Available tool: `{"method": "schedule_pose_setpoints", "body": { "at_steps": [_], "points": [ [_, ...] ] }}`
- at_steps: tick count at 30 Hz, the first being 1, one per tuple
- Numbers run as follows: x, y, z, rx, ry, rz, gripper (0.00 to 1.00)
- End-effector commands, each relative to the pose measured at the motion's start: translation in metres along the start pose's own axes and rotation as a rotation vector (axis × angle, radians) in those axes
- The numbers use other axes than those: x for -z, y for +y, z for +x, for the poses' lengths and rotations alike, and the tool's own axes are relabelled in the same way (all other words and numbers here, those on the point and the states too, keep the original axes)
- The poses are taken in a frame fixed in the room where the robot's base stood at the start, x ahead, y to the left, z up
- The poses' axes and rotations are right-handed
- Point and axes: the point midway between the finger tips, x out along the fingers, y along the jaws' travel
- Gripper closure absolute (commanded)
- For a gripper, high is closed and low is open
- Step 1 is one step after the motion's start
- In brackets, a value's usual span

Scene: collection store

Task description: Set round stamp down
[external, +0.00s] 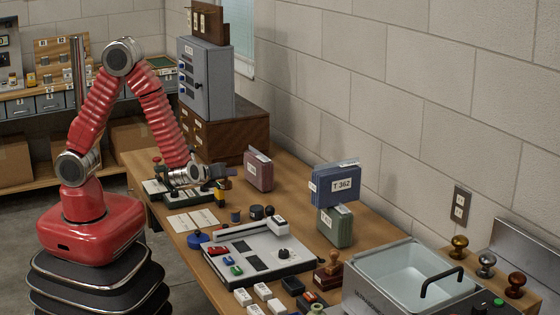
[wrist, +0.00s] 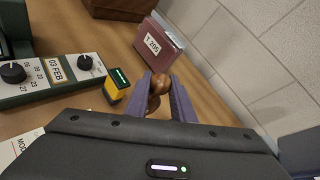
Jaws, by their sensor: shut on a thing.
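The round stamp (wrist: 157,88) shows in the wrist view as a rounded brown wooden handle between the two fingers of my gripper (wrist: 163,100). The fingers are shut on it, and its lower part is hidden. In the external view my gripper (external: 219,171) is low over the left part of the wooden table (external: 185,220), close to a small yellow device with a green display (external: 221,186). I cannot make out the stamp there, nor whether its base touches the table.
In the wrist view, a dial panel marked 03 FEB (wrist: 58,76) and the yellow device (wrist: 116,85) are left of my gripper; a dark red labelled box (wrist: 160,46) stands beyond. A white-topped device (external: 262,250) and a basin (external: 400,275) occupy the table's nearer part.

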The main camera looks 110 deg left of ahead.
Motion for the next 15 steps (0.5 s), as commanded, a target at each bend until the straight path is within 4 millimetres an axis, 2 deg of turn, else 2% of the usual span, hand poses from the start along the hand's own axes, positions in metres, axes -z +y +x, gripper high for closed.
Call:
{"method": "schedule_pose_setpoints", "body": {
  "at_steps": [8, 12, 15],
  "points": [
    [0.006, -0.005, 0.000, 0.024, 0.010, 0.010, 1.00],
    [0.018, -0.016, -0.002, 0.088, 0.040, 0.038, 1.00],
    [0.028, -0.034, -0.012, 0.174, 0.077, 0.072, 1.00]
  ]
}}
